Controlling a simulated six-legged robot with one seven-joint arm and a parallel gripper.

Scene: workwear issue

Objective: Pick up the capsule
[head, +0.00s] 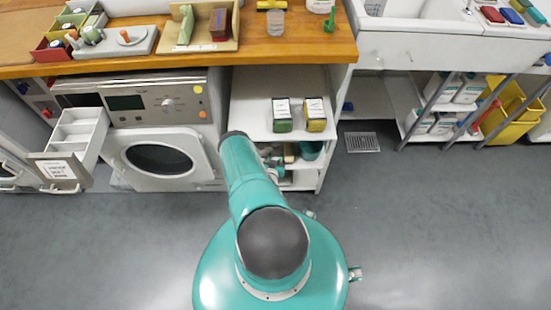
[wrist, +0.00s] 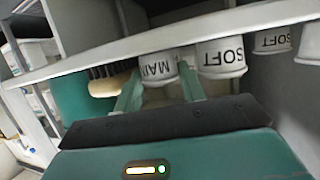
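In the wrist view, my gripper (wrist: 160,90) is open, its two teal fingers apart and pointing into a low shelf space. A white capsule with dark letters that seem to begin "MA" (wrist: 158,68) lies between and beyond the fingertips; I cannot tell whether either finger touches it. Another "SOFT" capsule (wrist: 272,40) is farther right, with part of one more at the picture's edge. In the head view, my arm hides the gripper and the capsules.
A white shelf edge (wrist: 140,43) runs close above the capsules. A dark-bristled brush (wrist: 105,86) lies left of the left finger, by a teal container (wrist: 78,98). In the head view, two labelled boxes (head: 283,125) (head: 315,124) stand on the shelf above. An open drawer (head: 80,130) juts out left.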

